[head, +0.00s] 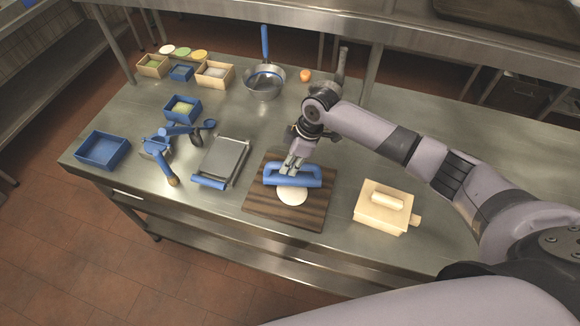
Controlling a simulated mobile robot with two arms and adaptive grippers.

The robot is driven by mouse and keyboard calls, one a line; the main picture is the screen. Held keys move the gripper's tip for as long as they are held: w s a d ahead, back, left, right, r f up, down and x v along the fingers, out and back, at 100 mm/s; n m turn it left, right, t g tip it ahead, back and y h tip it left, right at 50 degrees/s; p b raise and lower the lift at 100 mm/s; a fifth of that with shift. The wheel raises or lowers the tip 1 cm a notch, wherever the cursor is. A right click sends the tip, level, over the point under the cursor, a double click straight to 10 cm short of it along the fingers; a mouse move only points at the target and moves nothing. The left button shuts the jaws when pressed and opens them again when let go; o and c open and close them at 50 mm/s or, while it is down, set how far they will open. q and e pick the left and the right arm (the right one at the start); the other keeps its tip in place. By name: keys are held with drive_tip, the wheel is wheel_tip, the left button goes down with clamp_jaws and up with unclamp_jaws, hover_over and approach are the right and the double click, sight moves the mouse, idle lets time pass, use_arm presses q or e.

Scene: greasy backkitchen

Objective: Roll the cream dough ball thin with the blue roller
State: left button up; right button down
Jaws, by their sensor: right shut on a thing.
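The cream dough (292,196) lies as a pale rounded piece on a dark wooden board (262,211), near the middle of the steel table. The blue roller (308,180) lies across the far side of the dough and hides part of it. My right gripper (291,169) reaches down from above and is shut on the blue roller's handle. I cannot tell how firmly the roller presses on the dough. My left gripper does not show.
A grey tray-like press with a blue bar (223,160) stands left of the board, and a cream wooden box (382,208) stands right. A metal pan (264,84) and an orange ball (306,75) are behind. Blue and wooden boxes fill the left. The table's front strip is bare.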

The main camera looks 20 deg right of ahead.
wheel_tip(320, 180, up, 2)
drive_tip(key=p, duration=0.2)
drive_tip(key=shift+w+d+r+p, duration=0.1)
drive_tip(key=shift+r+p, duration=0.15)
drive_tip(key=shift+p, duration=0.05)
drive_tip(key=shift+r, duration=2.25)
